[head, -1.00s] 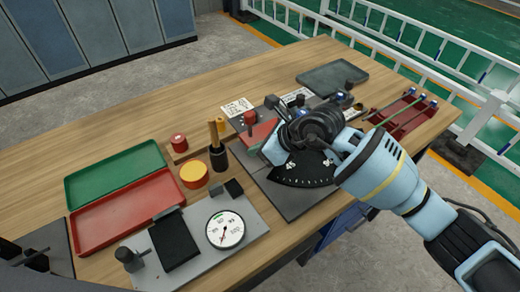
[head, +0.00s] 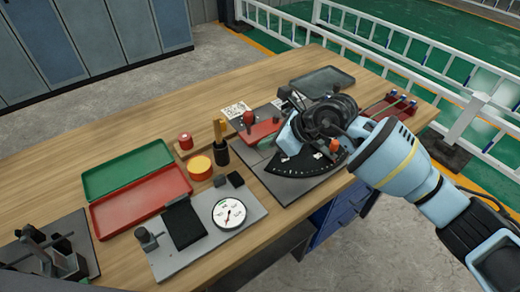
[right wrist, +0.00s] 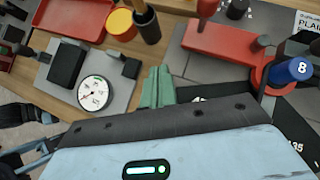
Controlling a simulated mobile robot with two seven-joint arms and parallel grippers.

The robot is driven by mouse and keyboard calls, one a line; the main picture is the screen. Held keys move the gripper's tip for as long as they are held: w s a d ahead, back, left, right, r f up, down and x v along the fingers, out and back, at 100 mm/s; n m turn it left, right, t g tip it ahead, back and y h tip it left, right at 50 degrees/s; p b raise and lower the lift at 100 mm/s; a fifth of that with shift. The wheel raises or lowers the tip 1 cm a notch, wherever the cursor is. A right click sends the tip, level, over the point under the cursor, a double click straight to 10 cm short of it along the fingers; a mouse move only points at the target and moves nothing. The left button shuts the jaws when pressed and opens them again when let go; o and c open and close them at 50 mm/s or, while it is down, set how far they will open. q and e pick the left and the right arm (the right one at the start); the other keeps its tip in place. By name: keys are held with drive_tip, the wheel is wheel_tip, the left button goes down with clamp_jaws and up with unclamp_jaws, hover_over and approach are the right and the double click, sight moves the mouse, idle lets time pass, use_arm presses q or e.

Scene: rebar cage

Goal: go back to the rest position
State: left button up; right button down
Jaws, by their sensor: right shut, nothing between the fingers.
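My right gripper (head: 288,138) is over the black fan-shaped scale plate (head: 296,168) on the right part of the bench, partly hidden behind its own wrist. In the right wrist view its green fingers (right wrist: 157,88) are together with nothing between them. They are above the bench between the dial gauge (right wrist: 93,93) and a red block (right wrist: 232,42). Whether they touch anything below cannot be told. My left gripper does not show in the head view. Dark and pale blue parts, possibly my left arm, show at the lower left of the right wrist view.
A post fixture (head: 50,255) stands front left. A red rack (head: 395,105) is at the right.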

drive_tip(key=shift+s+d+r, duration=0.45)
drive_tip(key=shift+r, duration=0.15)
drive_tip(key=shift+a, duration=0.1)
